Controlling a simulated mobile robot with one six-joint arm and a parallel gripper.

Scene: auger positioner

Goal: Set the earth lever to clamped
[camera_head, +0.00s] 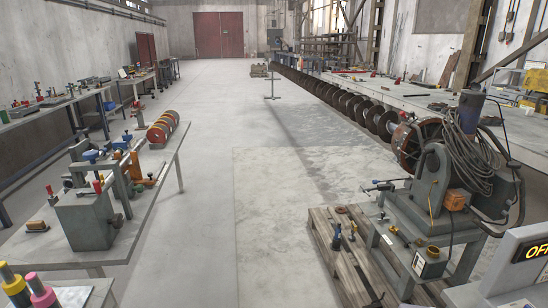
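The grey auger positioner (432,188) stands at the right on a wooden pallet. A long auger (345,103) with dark round flights runs away from it toward the back. My gripper is not in view.
A grey cabinet with a lit "OFF" display (536,251) stands at the lower right. The wooden pallet (335,258) carries small tools. A bench (155,195) with fixtures stands at the left. The concrete floor (240,180) between bench and positioner is clear.

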